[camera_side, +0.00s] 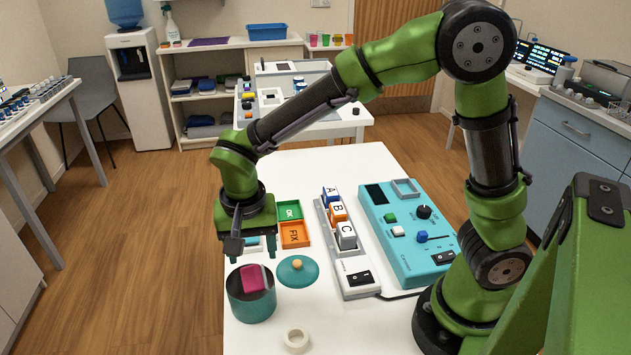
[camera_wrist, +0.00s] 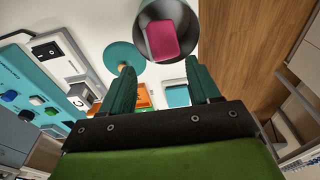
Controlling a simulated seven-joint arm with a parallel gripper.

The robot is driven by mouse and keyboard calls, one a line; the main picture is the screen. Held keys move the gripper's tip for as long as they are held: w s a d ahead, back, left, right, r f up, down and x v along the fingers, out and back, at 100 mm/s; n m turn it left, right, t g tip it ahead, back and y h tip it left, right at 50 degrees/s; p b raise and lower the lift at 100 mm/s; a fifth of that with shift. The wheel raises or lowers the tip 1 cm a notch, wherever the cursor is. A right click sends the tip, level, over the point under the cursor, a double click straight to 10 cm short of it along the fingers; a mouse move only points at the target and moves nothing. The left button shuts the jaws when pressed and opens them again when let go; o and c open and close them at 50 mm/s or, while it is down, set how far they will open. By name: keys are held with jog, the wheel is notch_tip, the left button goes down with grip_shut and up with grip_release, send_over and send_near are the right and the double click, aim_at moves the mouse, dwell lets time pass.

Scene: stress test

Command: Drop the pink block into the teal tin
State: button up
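The teal tin (camera_side: 251,308) stands upright and uncovered near the left edge of the white table. The pink block (camera_side: 253,279) shows inside its mouth, leaning against the inner wall. The wrist view also shows the tin (camera_wrist: 190,12) with the pink block (camera_wrist: 161,40) within its rim. My gripper (camera_side: 253,257) is just above and behind the tin, pointing down. In the wrist view its two fingers (camera_wrist: 161,72) are wide apart with nothing between them. The block's lower part is hard to make out.
A white tape ring (camera_side: 296,340) is in front. Green and orange trays (camera_side: 294,235), a lettered block rack (camera_side: 352,280) and a teal control box (camera_side: 410,250) stand farther right.

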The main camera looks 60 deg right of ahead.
jog(key=shift+o, duration=0.7)
notch_tip(320, 180, up, 17)
jog(key=s+a, duration=0.1)
jog(key=shift+s+a, duration=0.2)
jog(key=shift+s, duration=0.05)
jog(key=shift+w+f, duration=0.1)
jog(key=s+d+f+n+t+y, duration=0.3)
jog(key=s+d+n+t, duration=0.2)
jog(key=s+d, duration=0.5)
jog(key=d+t, duration=0.1)
jog(key=d, duration=0.1)
jog(key=shift+s+d+f, duration=0.3)
jog(key=shift+f, duration=0.1)
